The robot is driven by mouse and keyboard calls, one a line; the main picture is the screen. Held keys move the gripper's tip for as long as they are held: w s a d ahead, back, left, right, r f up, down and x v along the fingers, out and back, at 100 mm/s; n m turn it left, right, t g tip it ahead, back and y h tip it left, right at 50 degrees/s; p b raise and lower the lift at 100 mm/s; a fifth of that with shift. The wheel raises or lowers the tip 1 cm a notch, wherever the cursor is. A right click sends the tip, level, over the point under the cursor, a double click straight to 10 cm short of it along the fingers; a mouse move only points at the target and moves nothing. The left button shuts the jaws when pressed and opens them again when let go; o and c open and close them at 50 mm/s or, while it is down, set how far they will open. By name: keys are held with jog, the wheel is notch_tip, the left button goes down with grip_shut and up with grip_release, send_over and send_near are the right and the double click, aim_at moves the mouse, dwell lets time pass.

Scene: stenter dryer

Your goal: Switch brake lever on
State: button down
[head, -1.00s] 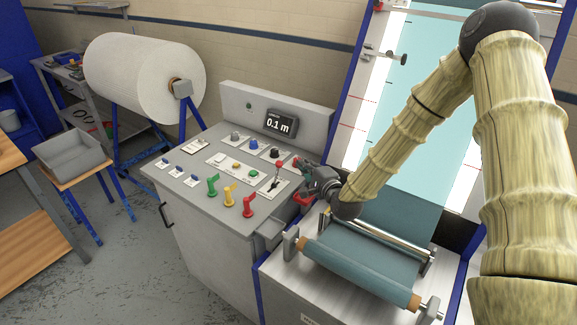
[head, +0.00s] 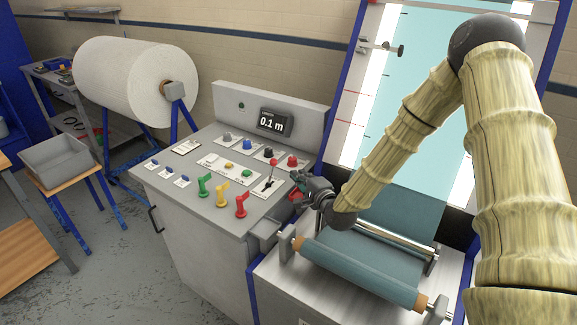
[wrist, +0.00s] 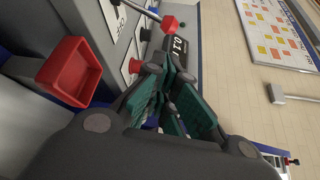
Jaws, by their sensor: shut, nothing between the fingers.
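A lever with a red knob (head: 273,162) rises from a slotted white plate at the right end of the grey control panel. Its metal rod and red knob also show at the top of the wrist view (wrist: 170,22). Green (head: 204,187), yellow (head: 222,195) and red (head: 241,204) handles stand along the panel's front. The labels are too small to tell which one is the brake. My gripper (head: 298,177) is shut and empty just right of the red-knobbed lever, apart from it. Its dark green fingers (wrist: 170,100) fill the middle of the wrist view.
A small red tray (wrist: 70,72) sits close beside my gripper at the panel's right edge. A display (head: 275,121) reads 0.1 m. A blue-grey fabric roller (head: 355,270) lies below my arm. Several knobs and buttons crowd the panel; space above it is clear.

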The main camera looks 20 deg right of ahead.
aim_at(271, 171)
jog(key=w+p, duration=0.1)
jog(key=w, duration=0.1)
jog(key=w+p, duration=0.1)
jog(key=w, duration=0.2)
jog(key=w+a+p, duration=0.1)
jog(key=w, duration=0.2)
jog(key=shift+w+a+f, duration=0.1)
jog(key=shift+w+f, duration=0.1)
jog(key=shift+f, duration=0.15)
jog(key=shift+w+a+f, duration=0.1)
jog(key=shift+w+f, duration=0.1)
jog(key=shift+w, duration=0.55)
